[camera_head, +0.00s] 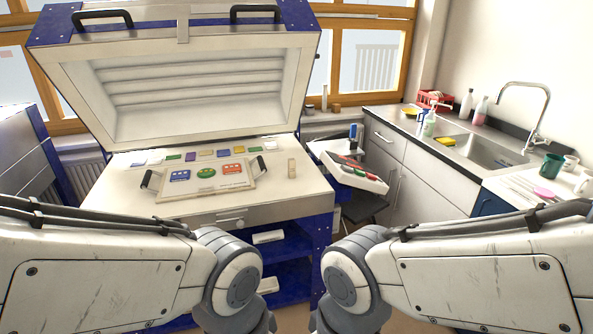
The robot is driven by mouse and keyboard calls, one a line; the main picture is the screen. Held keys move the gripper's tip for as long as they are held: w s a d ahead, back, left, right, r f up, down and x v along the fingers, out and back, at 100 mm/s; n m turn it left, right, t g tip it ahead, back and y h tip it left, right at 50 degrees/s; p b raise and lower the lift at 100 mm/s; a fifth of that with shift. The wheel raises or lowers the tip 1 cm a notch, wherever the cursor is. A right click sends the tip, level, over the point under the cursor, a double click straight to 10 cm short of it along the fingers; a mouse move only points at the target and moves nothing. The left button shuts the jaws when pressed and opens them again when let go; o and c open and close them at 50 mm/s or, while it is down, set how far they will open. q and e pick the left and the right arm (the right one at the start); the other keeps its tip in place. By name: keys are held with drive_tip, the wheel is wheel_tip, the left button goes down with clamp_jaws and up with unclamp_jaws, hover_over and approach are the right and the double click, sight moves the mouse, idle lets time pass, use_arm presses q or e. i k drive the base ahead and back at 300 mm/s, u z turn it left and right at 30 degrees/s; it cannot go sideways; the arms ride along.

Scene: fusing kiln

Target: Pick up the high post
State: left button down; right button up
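My left and right arms come in from the lower left and lower right. Their grippers are cut off below the bottom edge, so neither gripper can be seen. Both arms are well in front of the post and apart from it.
The kiln lid (180,90) stands open behind the bed. A board (205,188) with two black handles carries coloured glass pieces. Small coloured tiles lie in a row behind it. A tray (346,172) of coloured items stands at the right, before the sink counter (400,124).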

sight(292, 162)
drive_tip(key=u, duration=0.15)
drive_tip(key=i, duration=1.9)
drive_tip(key=u, duration=0.3)
